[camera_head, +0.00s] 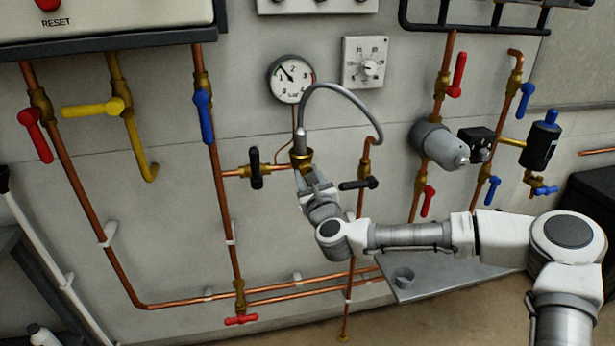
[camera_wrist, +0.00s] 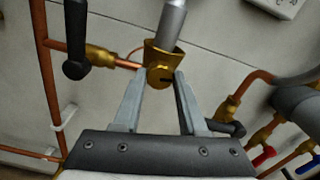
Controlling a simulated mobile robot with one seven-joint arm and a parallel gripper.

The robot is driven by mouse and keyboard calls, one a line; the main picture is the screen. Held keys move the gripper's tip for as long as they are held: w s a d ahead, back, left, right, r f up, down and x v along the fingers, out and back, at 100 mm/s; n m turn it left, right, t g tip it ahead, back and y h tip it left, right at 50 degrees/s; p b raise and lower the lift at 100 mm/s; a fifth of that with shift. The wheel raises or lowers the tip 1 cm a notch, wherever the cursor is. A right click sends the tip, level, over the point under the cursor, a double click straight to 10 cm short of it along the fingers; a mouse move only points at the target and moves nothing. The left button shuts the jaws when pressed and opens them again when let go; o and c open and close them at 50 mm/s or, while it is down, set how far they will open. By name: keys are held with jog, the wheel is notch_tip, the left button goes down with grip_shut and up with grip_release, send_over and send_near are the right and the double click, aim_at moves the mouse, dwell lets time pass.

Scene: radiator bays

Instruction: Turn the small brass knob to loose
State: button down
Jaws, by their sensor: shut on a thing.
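A brass fitting (camera_head: 302,155) sits on the wall pipework under the pressure gauge, with a grey braided hose (camera_head: 345,92) rising from its top. In the wrist view the small brass knob (camera_wrist: 160,75), with a dark slot in its face, shows at the front of this fitting (camera_wrist: 164,54). My gripper (camera_head: 304,172) reaches up to it from below. In the wrist view the two fingertips (camera_wrist: 161,78) stand on either side of the knob and are shut on it. The fingers hide the knob in the head view.
A black lever (camera_head: 256,168) stands left of the fitting, and another black lever (camera_head: 358,184) lies right of it. The gauge (camera_head: 290,78) hangs above. A grey shelf (camera_head: 445,280) with a cup is below.

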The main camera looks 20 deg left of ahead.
jog(key=n+b, duration=0.1)
jog(key=n, duration=0.4)
jog(key=shift+n+b, duration=0.3)
jog(key=shift+b, duration=0.1)
jog(key=n+b, duration=0.2)
jog(key=n, duration=0.2)
jog(key=shift+f, duration=0.1)
jog(key=n+b, duration=0.2)
jog(key=n, duration=0.3)
jog(key=shift+b, duration=0.4)
jog(key=n+b, duration=0.3)
jog(key=n, duration=0.1)
jog(key=shift+n, duration=0.3)
jog(key=n+b, duration=0.6)
jog(key=n, duration=0.1)
jog(key=n+b, duration=0.2)
jog(key=n, duration=0.1)
jog(key=shift+n, duration=0.4)
jog(key=shift+n+b, duration=0.8)
jog(key=shift+n, duration=0.9)
